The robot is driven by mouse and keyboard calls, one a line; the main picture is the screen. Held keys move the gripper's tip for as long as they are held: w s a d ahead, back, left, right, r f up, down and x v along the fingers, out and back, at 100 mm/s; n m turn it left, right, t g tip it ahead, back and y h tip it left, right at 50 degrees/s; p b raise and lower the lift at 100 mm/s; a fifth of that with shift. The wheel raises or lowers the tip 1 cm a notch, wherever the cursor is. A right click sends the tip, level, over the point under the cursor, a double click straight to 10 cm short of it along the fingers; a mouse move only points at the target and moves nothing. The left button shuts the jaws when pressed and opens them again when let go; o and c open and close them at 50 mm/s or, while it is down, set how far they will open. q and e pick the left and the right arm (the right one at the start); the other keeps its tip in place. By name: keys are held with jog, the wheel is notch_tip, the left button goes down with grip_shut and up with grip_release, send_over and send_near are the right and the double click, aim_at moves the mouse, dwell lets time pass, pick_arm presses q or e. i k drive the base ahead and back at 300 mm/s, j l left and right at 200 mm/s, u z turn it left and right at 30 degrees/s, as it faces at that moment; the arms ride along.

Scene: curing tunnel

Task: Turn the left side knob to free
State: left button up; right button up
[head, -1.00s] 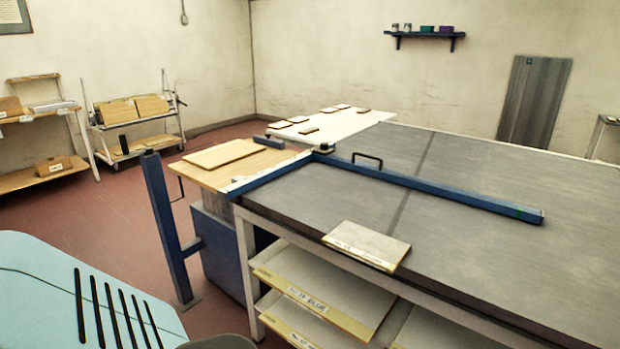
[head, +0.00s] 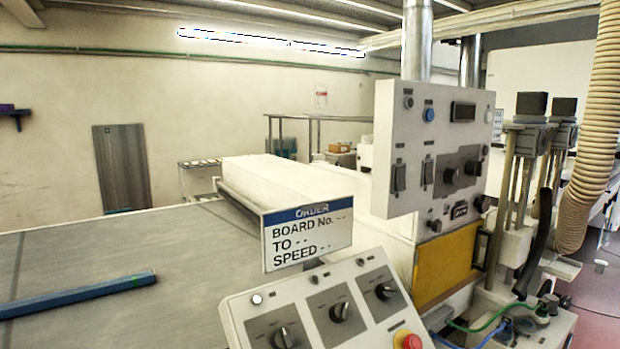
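A sloped grey console at the front carries three dark knobs, each on its own dark plate: a left knob (head: 284,338), a middle knob (head: 340,312) and a right knob (head: 385,291). The left knob is close to the bottom edge of the picture. An upright control panel (head: 388,118) behind has two more dark knobs, a left one (head: 450,176) and a right one (head: 472,167). The lettering by the knobs is too small to read, so I cannot tell which is the side knob or where free lies. Neither of my grippers is in view.
A red stop button (head: 407,341) sits on the console's lower right. An order sign (head: 307,236) stands behind the console. A grey table (head: 130,245) with a blue bar (head: 75,296) fills the left. A beige hose (head: 598,120) hangs at the right.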

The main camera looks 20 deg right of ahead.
aim_at(436, 226)
jog(key=z, duration=1.35)
